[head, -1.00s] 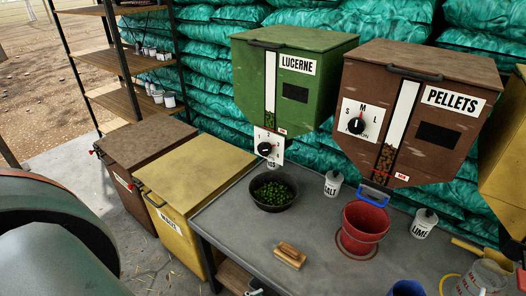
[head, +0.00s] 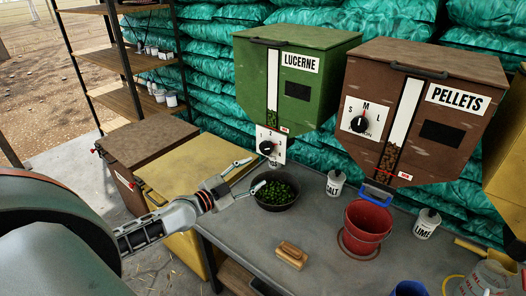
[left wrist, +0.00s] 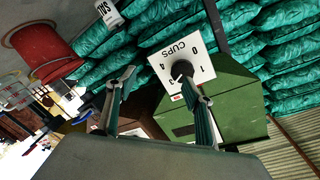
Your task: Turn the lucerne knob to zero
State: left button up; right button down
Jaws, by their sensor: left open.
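The green LUCERNE bin (head: 298,92) hangs above the bench. Its black lucerne knob (head: 266,148) sits on a white dial plate below the clear strip. In the left wrist view the knob (left wrist: 182,70) shows near the right finger, with "CUPS", 0 and 1 on the plate; its pointer setting is too small to read surely. My left gripper (head: 250,175) is open, its fingers spread, below and left of the knob and apart from it in the head view. The left wrist view shows its two fingers (left wrist: 157,82) with nothing between them. My right gripper is not in view.
A dark bowl of green pellets (head: 276,200) stands under the lucerne spout, close to my lower finger. The brown PELLETS bin (head: 465,125), with its own knob, hangs to the right. A red bucket (head: 367,222), salt pot (head: 334,186) and brush (head: 291,251) stand on the bench.

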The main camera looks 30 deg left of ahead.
aim_at(264, 149)
pick_arm(q)
jog(key=shift+t, duration=0.4)
jog(key=shift+w+a+r+b, duration=0.2)
jog(key=shift+w+r, duration=0.35)
jog(key=shift+w, duration=1.05)
jog(key=shift+w+a+r+b, duration=0.2)
jog(key=shift+w+r, duration=0.4)
jog(key=shift+w, duration=1)
jog(key=shift+w+a+r+b, duration=0.1)
jog(key=shift+w+a+r, duration=0.35)
jog(key=shift+w, duration=1.15)
jog(key=shift+d+r, duration=0.1)
jog(key=shift+d, duration=0.05)
jog(key=c, duration=1)
